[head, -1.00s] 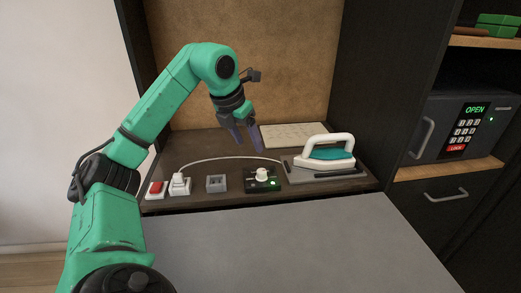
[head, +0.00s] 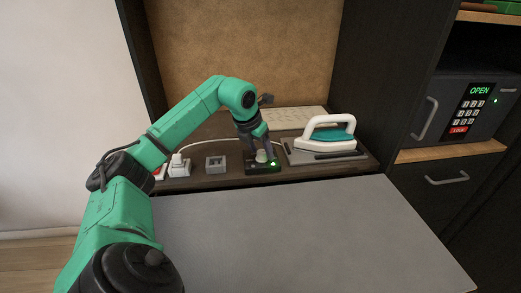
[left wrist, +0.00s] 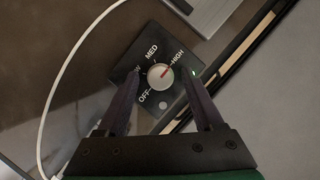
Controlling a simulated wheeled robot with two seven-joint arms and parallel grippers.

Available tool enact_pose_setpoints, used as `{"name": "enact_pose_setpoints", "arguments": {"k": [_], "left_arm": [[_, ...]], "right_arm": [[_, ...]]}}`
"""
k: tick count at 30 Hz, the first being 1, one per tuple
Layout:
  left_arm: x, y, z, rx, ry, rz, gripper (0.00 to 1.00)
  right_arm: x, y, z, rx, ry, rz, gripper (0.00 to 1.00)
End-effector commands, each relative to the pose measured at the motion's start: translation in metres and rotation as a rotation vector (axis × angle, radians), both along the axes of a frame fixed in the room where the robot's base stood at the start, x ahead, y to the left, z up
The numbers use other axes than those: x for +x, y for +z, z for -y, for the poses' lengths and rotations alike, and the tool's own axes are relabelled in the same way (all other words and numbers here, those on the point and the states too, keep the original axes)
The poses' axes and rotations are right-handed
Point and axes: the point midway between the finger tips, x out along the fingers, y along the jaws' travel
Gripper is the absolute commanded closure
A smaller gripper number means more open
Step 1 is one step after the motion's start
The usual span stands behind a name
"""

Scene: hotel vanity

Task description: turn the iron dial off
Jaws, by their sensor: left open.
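The iron dial (head: 262,156) is a pale round knob on a black control box (head: 261,169) at the counter's front edge. In the left wrist view the dial (left wrist: 160,77) has a red pointer mark turned towards HIGH. OFF and MED labels are readable; another label is mostly hidden by a finger. A green light glows on the box. My left gripper (left wrist: 159,73) is open, its dark fingers on either side of the dial; I cannot tell whether they touch it. In the head view the left gripper (head: 261,147) points down over the box. My right gripper is not in view.
A white and teal iron (head: 327,134) sits on a grey stand (head: 340,156) right of the box. A grey socket (head: 216,165) and a white plug (head: 178,166) with a white cord lie to the left. A safe (head: 463,108) reading OPEN stands at right.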

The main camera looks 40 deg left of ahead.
Motion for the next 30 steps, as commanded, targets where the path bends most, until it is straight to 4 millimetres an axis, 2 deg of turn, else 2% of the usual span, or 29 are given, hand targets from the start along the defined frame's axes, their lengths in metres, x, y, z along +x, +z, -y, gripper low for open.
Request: {"name": "enact_pose_setpoints", "arguments": {"k": [2,3,8,20,30], "left_arm": [[0.000,0.000,0.000,0.000,0.000,0.000,0.32],[0.000,0.000,0.000,0.000,0.000,0.000,0.39],[0.000,0.000,0.000,0.000,0.000,0.000,1.00],[0.000,0.003,0.000,0.002,0.044,0.000,1.00],[0.000,0.006,0.002,0.001,0.256,0.002,1.00]], "right_arm": [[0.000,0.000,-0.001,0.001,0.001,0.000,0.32],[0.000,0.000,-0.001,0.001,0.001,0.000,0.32],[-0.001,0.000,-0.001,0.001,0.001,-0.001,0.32],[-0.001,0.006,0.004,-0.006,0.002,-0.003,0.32],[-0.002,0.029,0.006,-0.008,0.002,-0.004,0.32]]}}
